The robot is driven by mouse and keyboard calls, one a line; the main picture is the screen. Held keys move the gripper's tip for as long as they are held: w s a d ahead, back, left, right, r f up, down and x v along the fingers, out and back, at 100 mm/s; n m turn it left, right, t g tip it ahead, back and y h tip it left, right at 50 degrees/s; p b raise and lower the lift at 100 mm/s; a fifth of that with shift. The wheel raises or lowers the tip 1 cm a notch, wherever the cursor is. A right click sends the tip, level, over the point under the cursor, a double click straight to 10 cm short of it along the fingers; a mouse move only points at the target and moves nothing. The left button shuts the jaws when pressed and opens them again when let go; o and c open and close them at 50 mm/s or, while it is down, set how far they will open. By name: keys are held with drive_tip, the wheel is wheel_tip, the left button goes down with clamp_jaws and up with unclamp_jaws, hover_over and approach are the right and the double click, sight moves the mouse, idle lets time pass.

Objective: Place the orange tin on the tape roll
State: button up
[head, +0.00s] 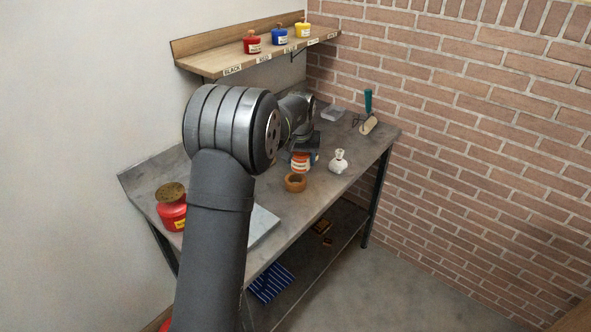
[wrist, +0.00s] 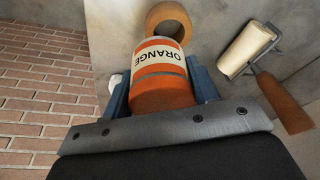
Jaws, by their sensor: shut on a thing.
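The orange tin (head: 300,163), orange with a white label reading ORANGE, is between the two blue fingers of my gripper (head: 304,152). My gripper is shut on it, and the tin also shows large in the wrist view (wrist: 160,72). The tape roll (head: 295,183) is a brown ring lying on the workbench, just in front of the tin in the head view. In the wrist view the tape roll (wrist: 150,20) lies just beyond the tin's end, its opening partly visible. The gap between tin and roll is hard to judge.
A white bottle (head: 339,162) stands right of the roll. A paint roller with an orange-brown handle (wrist: 283,100) lies to the right in the wrist view. A teal-handled roller (head: 368,124) is at the bench's far right. A red pot (head: 171,214) stands front left.

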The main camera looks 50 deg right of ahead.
sight(295, 169)
drive_tip(key=shift+w+f, duration=0.75)
drive_tip(key=shift+w, duration=0.35)
drive_tip(key=shift+f, duration=1.9)
drive_tip(key=shift+f, duration=0.15)
drive_tip(key=o, duration=1.1)
drive_tip(key=v, duration=1.2)
